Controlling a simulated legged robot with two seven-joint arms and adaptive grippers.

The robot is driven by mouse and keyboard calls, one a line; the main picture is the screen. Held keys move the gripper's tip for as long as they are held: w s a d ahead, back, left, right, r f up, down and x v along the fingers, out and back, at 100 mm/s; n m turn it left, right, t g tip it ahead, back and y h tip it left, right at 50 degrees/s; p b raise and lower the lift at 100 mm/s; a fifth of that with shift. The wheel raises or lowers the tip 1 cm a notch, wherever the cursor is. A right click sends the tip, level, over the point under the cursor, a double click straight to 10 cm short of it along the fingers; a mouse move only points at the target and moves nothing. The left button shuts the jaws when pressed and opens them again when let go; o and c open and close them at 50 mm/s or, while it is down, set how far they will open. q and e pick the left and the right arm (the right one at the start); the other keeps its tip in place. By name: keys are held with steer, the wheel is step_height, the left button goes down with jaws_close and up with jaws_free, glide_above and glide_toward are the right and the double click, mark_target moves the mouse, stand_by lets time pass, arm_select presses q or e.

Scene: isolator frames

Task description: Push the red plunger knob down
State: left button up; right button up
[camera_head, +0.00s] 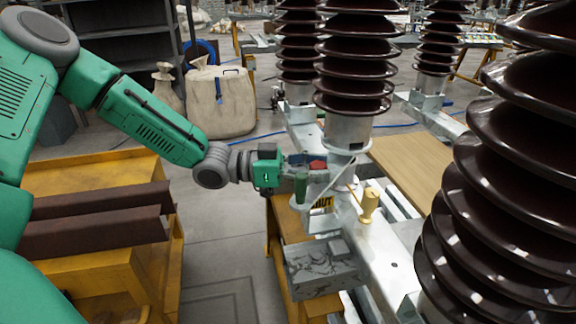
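My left gripper (297,162) is at the end of the green arm that comes in from the left, beside the metal base of the middle insulator. A small red part (317,164) shows right at its fingertips; it may be the red plunger knob, but it is too small and partly covered to be sure. I cannot tell whether the fingers touch it or how far they are apart. A green cylindrical handle (301,187) stands just below the gripper. A pale yellow knob-like handle (369,205) stands to the right. My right gripper is not in view.
Dark brown ribbed insulators (357,60) stand at the centre and back, and a large one (520,200) fills the right. A wooden board (405,168) lies behind the frame. A yellow trolley (100,270) with brown beams is at left. Grey floor (215,245) lies between.

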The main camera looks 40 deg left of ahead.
arm_select(q)
steer(key=v, duration=1)
steer(key=shift+w+f, duration=0.15)
steer(key=shift+a+f, duration=0.1)
steer(key=shift+a, duration=0.05)
